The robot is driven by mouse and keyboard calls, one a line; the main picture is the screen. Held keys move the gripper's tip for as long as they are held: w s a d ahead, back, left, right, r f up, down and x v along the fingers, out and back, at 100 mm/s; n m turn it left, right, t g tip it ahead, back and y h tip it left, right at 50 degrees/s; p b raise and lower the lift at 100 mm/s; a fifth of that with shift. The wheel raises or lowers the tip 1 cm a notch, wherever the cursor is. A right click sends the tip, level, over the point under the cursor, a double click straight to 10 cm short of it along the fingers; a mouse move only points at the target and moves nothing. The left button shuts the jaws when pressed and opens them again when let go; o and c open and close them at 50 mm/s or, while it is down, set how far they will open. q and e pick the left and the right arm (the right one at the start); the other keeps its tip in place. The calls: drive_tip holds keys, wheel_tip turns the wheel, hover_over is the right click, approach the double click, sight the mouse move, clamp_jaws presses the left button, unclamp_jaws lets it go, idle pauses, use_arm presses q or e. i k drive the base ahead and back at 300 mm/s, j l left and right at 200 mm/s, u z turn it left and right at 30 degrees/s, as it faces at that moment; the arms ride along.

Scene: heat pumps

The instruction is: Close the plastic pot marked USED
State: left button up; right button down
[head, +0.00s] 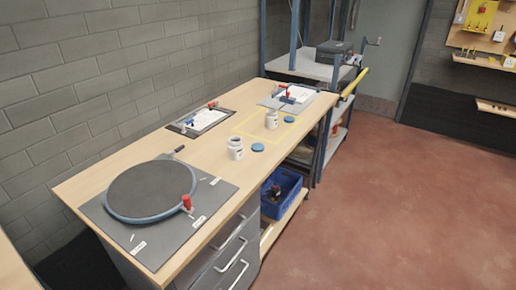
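Two white plastic pots stand upright on the wooden workbench (88,181). The nearer pot (236,153) has a blue lid (257,147) lying flat on the bench to its right. The farther pot (271,121) has another blue lid (289,119) lying to its right. Both lids lie apart from the pots. Both pots have dark marks on their sides, too small to read, so I cannot tell which one is marked USED. Neither of my grippers is in view.
A round dark plate (150,189) on a grey board fills the bench's near end. A blue crate (285,202) sits below. The red floor (400,200) at right is clear.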

sight(234, 145)
drive_tip(key=i+l+u, duration=0.1)
drive_tip(key=u, duration=1.15)
drive_tip(key=l+u, duration=0.3)
drive_tip(key=l, duration=0.2)
drive_tip(key=l+u, duration=0.35)
drive_tip(key=l, duration=0.15)
drive_tip(key=l+u, duration=0.3)
drive_tip(key=l, duration=0.2)
drive_tip(key=k+l+u, duration=0.1)
drive_tip(key=l+u, duration=0.25)
drive_tip(key=l, duration=0.15)
drive_tip(key=k+l+u, duration=0.15)
drive_tip(key=l+u, duration=0.15)
drive_tip(key=l, duration=0.15)
drive_tip(key=k+l, duration=0.15)
drive_tip(key=l, duration=0.25)
drive_tip(key=k+l, duration=0.2)
drive_tip(key=l, duration=0.2)
drive_tip(key=k+l+u, duration=0.1)
drive_tip(key=l, duration=0.3)
drive_tip(key=k+l, duration=0.2)
drive_tip(key=l, duration=0.2)
drive_tip(key=k+l, duration=0.2)
drive_tip(key=l, duration=0.15)
drive_tip(key=k+l, duration=0.15)
drive_tip(key=l, duration=0.25)
drive_tip(key=u, duration=0.05)
